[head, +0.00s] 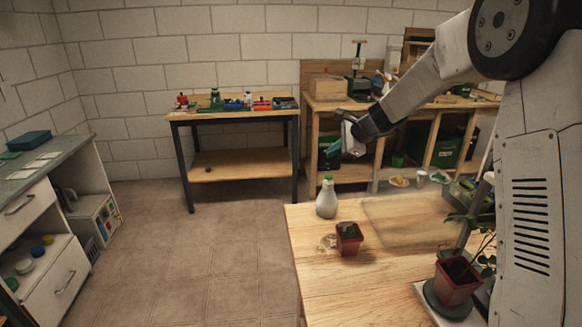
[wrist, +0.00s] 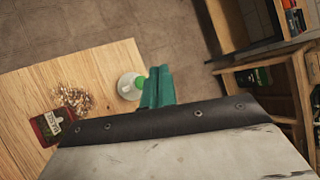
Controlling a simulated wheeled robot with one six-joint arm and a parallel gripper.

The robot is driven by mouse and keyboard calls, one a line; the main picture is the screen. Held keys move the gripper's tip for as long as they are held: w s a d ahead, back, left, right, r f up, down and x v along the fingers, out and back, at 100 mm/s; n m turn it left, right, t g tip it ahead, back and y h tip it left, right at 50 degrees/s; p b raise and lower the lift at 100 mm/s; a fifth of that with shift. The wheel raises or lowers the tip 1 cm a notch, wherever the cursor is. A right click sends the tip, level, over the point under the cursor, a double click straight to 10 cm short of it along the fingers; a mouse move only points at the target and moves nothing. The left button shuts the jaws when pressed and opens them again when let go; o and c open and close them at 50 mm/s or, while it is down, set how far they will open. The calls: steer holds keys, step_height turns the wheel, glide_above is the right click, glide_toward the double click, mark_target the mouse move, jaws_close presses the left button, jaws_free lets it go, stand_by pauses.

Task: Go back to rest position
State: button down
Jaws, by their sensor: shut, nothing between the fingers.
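My gripper (head: 333,148) is in the air in the head view, above and behind the near wooden table (head: 330,290). Its green fingers are together with nothing between them. They show in the wrist view (wrist: 158,88) too. A pale bottle with a green cap (head: 327,198) stands near the table's back left corner, below the gripper; in the wrist view it (wrist: 128,86) is partly behind the fingers.
A red pot with a leafy plant (head: 455,282) stands at the table's right, near my arm. A workbench (head: 240,112) with small items and a cluttered wooden bench (head: 325,122) stand along the back wall. A white cabinet (head: 40,225) is at the left. The floor between is clear.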

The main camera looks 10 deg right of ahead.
steer(key=s+d+r+n+g+h, duration=0.1)
steer(key=s+n, duration=0.8)
steer(key=s, duration=1.6)
steer(key=s+d+r+n+g+h, duration=0.1)
steer(key=s+r+n+g+h, duration=0.3)
steer(key=s, duration=2.2)
steer(key=shift+r+n+h, duration=0.15)
steer(key=shift+n+h, duration=0.45)
steer(key=shift+n, duration=2.1)
steer(key=shift+g, duration=0.3)
